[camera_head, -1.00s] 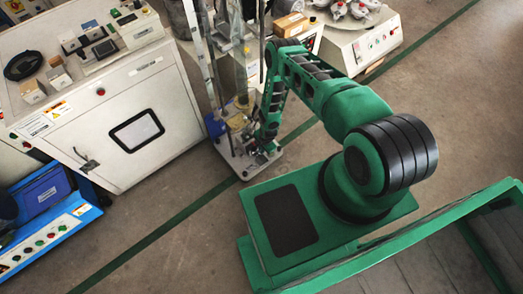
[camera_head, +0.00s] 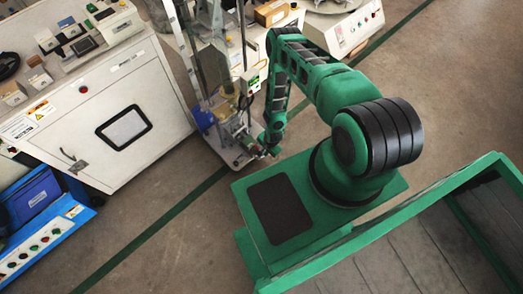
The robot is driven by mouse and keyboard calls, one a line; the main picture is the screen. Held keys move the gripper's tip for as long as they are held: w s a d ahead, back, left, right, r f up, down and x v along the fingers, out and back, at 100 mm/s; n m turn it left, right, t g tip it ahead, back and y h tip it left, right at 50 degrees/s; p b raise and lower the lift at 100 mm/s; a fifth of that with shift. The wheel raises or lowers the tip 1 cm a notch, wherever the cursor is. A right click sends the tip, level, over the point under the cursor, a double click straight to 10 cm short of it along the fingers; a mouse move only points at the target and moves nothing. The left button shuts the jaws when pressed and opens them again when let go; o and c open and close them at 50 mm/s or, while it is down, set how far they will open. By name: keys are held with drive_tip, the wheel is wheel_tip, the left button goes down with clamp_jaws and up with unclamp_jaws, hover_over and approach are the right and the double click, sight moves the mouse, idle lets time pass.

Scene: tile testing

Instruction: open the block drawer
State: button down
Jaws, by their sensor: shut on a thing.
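My gripper (camera_head: 264,149) is small and dark at the arm's lower end, beside the stand's front right. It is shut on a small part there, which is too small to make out. The stand (camera_head: 228,115) has tall metal posts, a blue part at its left and a yellowish part at its middle, on a pale base plate. I cannot clearly pick out the block drawer among the parts near my gripper, and the arm hides some of that side.
A white cabinet (camera_head: 170,105) with a dark-framed window stands at left. A blue unit (camera_head: 62,215) with buttons is at lower left. A white machine (camera_head: 345,30) and a cardboard box (camera_head: 271,13) are behind. Open floor (camera_head: 150,205) with a green line lies in front.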

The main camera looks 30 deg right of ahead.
drive_tip(key=shift+w, duration=0.1)
drive_tip(key=c, duration=1.9)
unclamp_jaws()
wheel_tip(320, 180, up, 11)
drive_tip(key=s, duration=0.1)
drive_tip(key=shift+s+d+f, duration=0.2)
drive_tip(key=shift+s+d, duration=0.1)
drive_tip(key=shift+s, duration=0.1)
